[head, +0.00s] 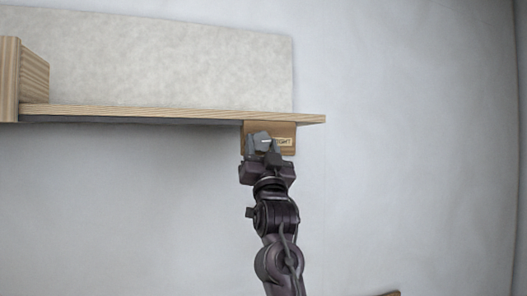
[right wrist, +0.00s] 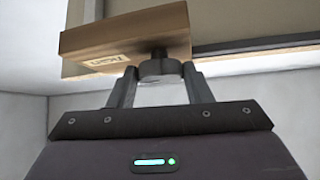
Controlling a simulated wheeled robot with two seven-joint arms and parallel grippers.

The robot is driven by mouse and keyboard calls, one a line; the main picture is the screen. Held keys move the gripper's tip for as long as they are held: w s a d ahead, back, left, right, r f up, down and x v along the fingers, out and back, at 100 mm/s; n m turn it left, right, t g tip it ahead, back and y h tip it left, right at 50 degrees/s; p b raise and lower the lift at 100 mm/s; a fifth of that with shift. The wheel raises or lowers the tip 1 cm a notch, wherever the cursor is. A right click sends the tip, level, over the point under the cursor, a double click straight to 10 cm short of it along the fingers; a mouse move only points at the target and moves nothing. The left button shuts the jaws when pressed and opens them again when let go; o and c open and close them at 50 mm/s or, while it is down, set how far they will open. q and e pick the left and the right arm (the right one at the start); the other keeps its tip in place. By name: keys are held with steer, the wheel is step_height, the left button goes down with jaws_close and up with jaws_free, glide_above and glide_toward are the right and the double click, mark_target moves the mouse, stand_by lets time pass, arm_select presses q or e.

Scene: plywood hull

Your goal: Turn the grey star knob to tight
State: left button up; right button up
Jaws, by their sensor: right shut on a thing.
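The grey star knob (head: 262,138) sits at the front of a small wooden block (head: 289,128) under the shelf's right end. The block carries a label, partly hidden by the knob and gripper in the head view, where "GHT" can be read. My right gripper (head: 262,148) reaches up from below and is shut on the knob. In the right wrist view the knob (right wrist: 160,68) sits between the two fingers (right wrist: 160,88), on a dark stem against the block (right wrist: 120,40). The label (right wrist: 106,61) shows upside down there. My left gripper is not in view.
The wooden shelf (head: 180,112) runs above the block, with a pale panel (head: 160,60) behind it. A wooden upright (head: 33,80) stands at the far left. A wooden edge (head: 390,294) shows at the bottom right. The space below the shelf left of my arm is clear.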

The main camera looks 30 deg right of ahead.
steer(key=m+h, duration=0.1)
steer(key=m+g+h, duration=0.1)
steer(key=m, duration=0.1)
steer(key=shift+a+r, duration=0.1)
steer(key=shift+r, duration=0.1)
steer(key=shift+m+g+h, duration=0.3)
steer(key=shift+h, duration=0.1)
steer(key=shift+f+m+g+h, duration=0.15)
steer(key=shift+m+g+h, duration=0.15)
steer(key=shift+h, duration=0.1)
steer(key=o, duration=0.6)
steer(key=shift+w, duration=0.1)
steer(key=b+v, duration=0.4)
steer(key=v, duration=0.4)
